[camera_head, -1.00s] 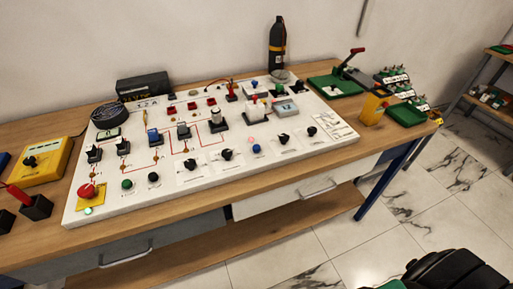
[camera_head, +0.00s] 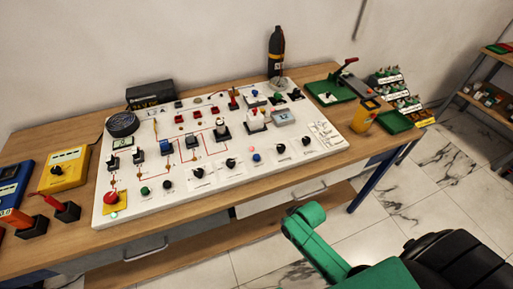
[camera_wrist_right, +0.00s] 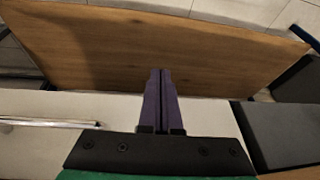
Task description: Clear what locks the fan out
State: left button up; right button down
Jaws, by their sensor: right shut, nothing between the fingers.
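A white gauge board (camera_head: 300,180) with switches, knobs and red lines lies on the wooden bench. A red mushroom button (camera_head: 111,198) on a yellow plate is at the front left corner. Black, blue and white switch blocks stand in the middle. My right gripper shows in the right wrist view (camera_wrist_right: 160,72); its purple fingers are together and empty, away from the board. My left gripper is not in view.
A yellow meter (camera_head: 65,169) and red-handled blocks (camera_head: 66,211) stand left of the board. A black box (camera_head: 150,93) and a dark bottle (camera_head: 276,52) stand behind. A yellow cup (camera_head: 365,116) and green trays (camera_head: 395,122) are at right. A drawer handle (camera_wrist_right: 50,123) is near my right gripper.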

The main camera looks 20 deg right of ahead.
jog(key=w+a+r+y+p, duration=0.1)
jog(key=w+r+p, duration=0.1)
jog(key=r, duration=0.5)
jog(key=w+a+r+t+p, duration=0.1)
jog(key=w+a+r, duration=0.1)
jog(key=w+r, duration=0.3)
jog(key=w+a+r+t+y+p, duration=0.1)
jog(key=w+a+r+p, duration=0.1)
jog(key=r, duration=0.8)
jog(key=shift+w+r+y+p, duration=0.3)
jog(key=shift+w+r+p, duration=0.05)
jog(key=shift+w, duration=0.45)
notch_tip(320, 180, up, 8)
jog(key=m+t+y+p, duration=0.1)
jog(key=m+y, duration=0.1)
send_over(259, 158)
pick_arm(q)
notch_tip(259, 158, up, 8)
pick_arm(e)
jog(key=shift+r+m, duration=0.1)
jog(key=shift+m, duration=0.2)
notch_tip(259, 158, down, 8)
jog(key=b, duration=0.5)
jog(key=shift+f, duration=0.2)
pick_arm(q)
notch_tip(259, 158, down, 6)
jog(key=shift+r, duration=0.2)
pick_arm(e)
jog(key=shift+f, duration=0.3)
